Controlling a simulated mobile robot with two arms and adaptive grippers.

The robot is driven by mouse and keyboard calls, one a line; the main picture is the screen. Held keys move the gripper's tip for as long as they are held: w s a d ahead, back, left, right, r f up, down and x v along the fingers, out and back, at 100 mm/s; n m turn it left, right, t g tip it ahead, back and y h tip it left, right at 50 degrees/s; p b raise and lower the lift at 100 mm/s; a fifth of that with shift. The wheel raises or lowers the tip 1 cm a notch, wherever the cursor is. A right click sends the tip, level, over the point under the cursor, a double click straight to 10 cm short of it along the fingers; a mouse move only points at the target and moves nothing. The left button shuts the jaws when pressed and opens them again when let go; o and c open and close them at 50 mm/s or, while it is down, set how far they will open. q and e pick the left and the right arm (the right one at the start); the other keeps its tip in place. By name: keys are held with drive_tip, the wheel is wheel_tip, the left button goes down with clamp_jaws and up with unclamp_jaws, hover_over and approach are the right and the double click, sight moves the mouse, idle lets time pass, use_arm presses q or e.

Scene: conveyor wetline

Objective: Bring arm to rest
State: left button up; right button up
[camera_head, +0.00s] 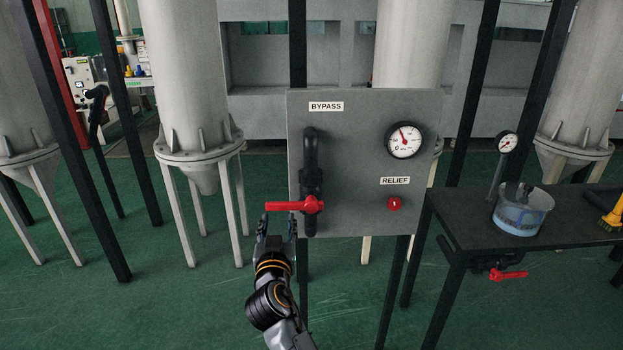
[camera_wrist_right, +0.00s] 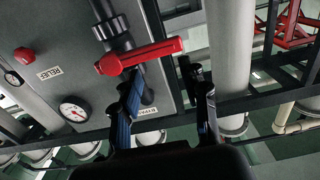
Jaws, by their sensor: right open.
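My right gripper (camera_head: 277,233) is open and empty, just below the red lever (camera_head: 290,205) of the bypass valve in the head view. The lever lies horizontal, pointing left from the black bypass pipe (camera_head: 311,155). In the right wrist view the two fingers (camera_wrist_right: 163,90) stand apart, with the red lever (camera_wrist_right: 140,56) beyond the tips. I cannot tell whether a fingertip touches it. The grey panel (camera_head: 345,140) also carries a gauge (camera_head: 404,140) and a red relief button (camera_head: 394,204). My left gripper is not in view.
A dark table (camera_head: 450,205) at right bears a clear tub (camera_head: 523,210), a small gauge (camera_head: 507,142) and a yellow brush (camera_head: 612,216). A red-handled valve (camera_head: 508,275) hangs below it. Black posts and a grey tank (camera_head: 185,80) stand left of the panel. Green floor (camera_head: 130,310) is open in front.

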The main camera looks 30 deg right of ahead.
idle(0.4)
drive_tip(key=s+a+f+n+g+y, duration=0.1)
drive_tip(key=a+f+n+y, duration=0.2)
drive_tip(key=f, duration=0.8)
drive_tip(key=a+f+n+g+y, duration=0.1)
drive_tip(key=a+f+n+y, duration=0.1)
drive_tip(key=f, duration=0.9)
drive_tip(key=s+a+f+n+g+y, duration=0.1)
drive_tip(key=s+a+f+g+y, duration=0.1)
drive_tip(key=s+f, duration=0.65)
drive_tip(key=s+a+f+n+g+y, duration=0.1)
drive_tip(key=s+f+n+g, duration=0.2)
drive_tip(key=f, duration=1)
drive_tip(key=s+f+g+y, duration=0.1)
drive_tip(key=s+f+g, duration=0.2)
drive_tip(key=s+f, duration=1.1)
drive_tip(key=s+d+f+g, duration=0.1)
drive_tip(key=s+f+g, duration=0.1)
drive_tip(key=s, duration=1.1)
drive_tip(key=s+d+f+g, duration=0.1)
drive_tip(key=s+f, duration=0.3)
drive_tip(key=s, duration=1)
drive_tip(key=shift+d+f+g+y, duration=0.3)
drive_tip(key=shift+d+f+g, duration=0.05)
drive_tip(key=shift+g, duration=0.25)
